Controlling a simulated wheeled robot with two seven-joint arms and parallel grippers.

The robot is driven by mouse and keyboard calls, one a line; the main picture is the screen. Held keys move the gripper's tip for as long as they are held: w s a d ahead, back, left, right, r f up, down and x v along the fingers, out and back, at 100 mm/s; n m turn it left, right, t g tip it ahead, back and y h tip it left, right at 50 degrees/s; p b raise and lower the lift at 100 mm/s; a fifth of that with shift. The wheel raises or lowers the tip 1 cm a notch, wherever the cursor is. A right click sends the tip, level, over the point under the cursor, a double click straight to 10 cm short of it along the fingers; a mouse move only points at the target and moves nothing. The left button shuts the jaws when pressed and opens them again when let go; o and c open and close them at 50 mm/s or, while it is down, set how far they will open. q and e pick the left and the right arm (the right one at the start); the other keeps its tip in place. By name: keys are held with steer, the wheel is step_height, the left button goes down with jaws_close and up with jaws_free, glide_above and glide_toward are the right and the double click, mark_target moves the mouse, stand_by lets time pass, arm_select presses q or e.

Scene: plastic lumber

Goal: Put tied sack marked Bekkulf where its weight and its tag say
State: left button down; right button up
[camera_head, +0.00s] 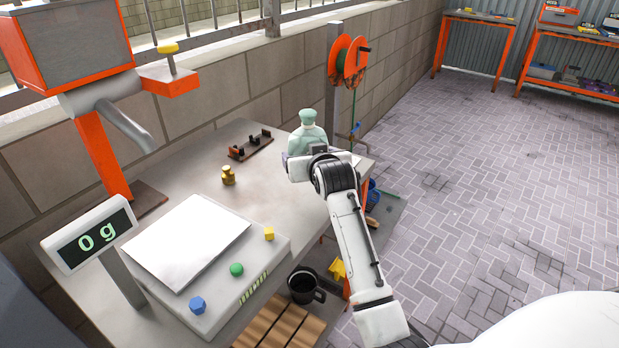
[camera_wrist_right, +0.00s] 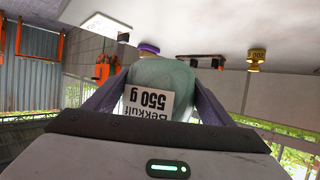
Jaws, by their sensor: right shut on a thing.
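The tied sack (camera_head: 306,138) is pale green with a gathered neck. My right gripper (camera_head: 311,160) is shut on it and holds it upright over the far right end of the bench. In the right wrist view the sack (camera_wrist_right: 168,72) sits between the two fingers of the right gripper (camera_wrist_right: 155,95). Its white tag (camera_wrist_right: 150,92) shows upside down and reads "Bekkulf 550 g". The scale (camera_head: 190,243) has an empty white plate, and its display (camera_head: 97,236) reads 0 g. My left gripper is not in view.
On the bench (camera_head: 245,160) are a brass weight (camera_head: 228,175) and a dark rack (camera_head: 250,145). A yellow cube, green ball and blue block lie on the scale's front edge. An orange reel (camera_head: 348,62) stands behind. A black mug (camera_head: 304,286) stands lower front. Orange shelves stand far right.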

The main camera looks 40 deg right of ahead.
mark_target(308, 189)
step_height(308, 189, down, 3)
steer(key=shift+r, duration=0.15)
step_height(308, 189, down, 3)
steer(key=shift+f, duration=0.2)
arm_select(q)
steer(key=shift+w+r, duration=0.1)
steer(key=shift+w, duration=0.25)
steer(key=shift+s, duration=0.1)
arm_select(e)
steer(key=shift+f, duration=0.1)
steer(key=o, duration=1.5)
steer(key=shift+f, duration=0.2)
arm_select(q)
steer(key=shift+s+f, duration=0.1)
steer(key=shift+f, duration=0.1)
arm_select(e)
steer(key=shift+o, duration=0.2)
